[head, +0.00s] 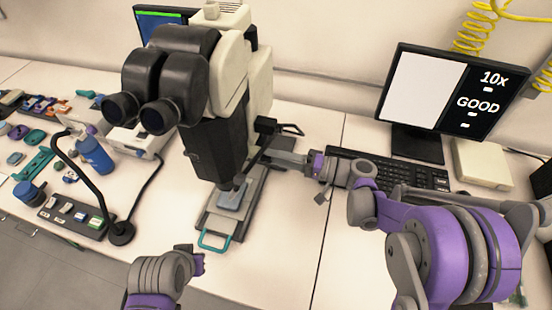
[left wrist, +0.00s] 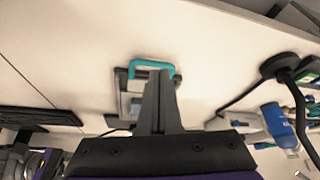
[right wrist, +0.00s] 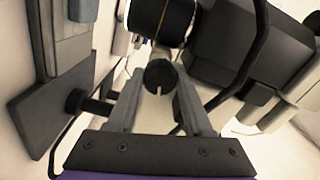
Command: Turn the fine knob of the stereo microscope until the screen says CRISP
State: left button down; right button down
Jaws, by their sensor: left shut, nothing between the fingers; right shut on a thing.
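The stereo microscope (head: 190,90), with black eyepieces and a cream body, stands in the middle of the bench. The screen (head: 430,92) at the right reads "10x" and "GOOD". My right gripper (head: 272,157) is at the right side of the microscope. In the right wrist view its two fingers (right wrist: 160,92) are shut around a dark round knob (right wrist: 160,74) with a pale slot; in the head view the fingers largely hide this knob.
A slide stage with a teal handle (head: 214,240) lies under the microscope. A black lamp (head: 121,232), a blue bottle (head: 95,155) and small parts are at the left. A keyboard (head: 400,170) lies behind my right arm. Bare bench lies front right of the stage.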

jog(key=shift+m, duration=0.4)
jog(key=shift+c, duration=1.6)
grip_release()
jog(key=v, duration=1.1)
jog(key=shift+b, duration=0.45)
jog(key=shift+a+r, duration=0.1)
